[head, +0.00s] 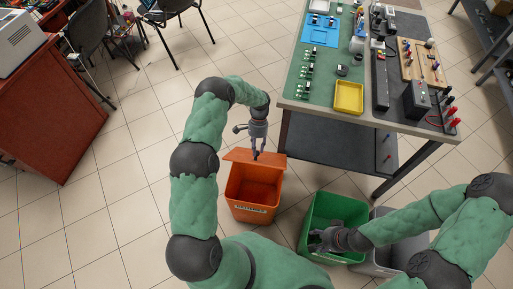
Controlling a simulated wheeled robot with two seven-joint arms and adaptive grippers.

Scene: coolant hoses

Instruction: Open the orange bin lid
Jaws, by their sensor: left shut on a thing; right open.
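The orange bin (252,205) stands on the tiled floor in front of the workbench, with a label on its front. Its inside shows, and its orange lid (272,161) is raised along the bin's far edge. My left gripper (256,154) points down at the lid from above and is shut on the lid's edge. The exact contact is too small to see clearly. My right gripper (318,240) is over the front part of the green bin (347,208), open, and seems empty. Its fingertips are small and hard to make out.
A grey bin (376,262) stands right of the green bin, partly hidden by my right arm. The workbench (305,110) behind carries a yellow tray (349,97), a blue tray (320,30) and small parts. A red-brown desk (50,115) and chairs stand left. Floor left of the orange bin is clear.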

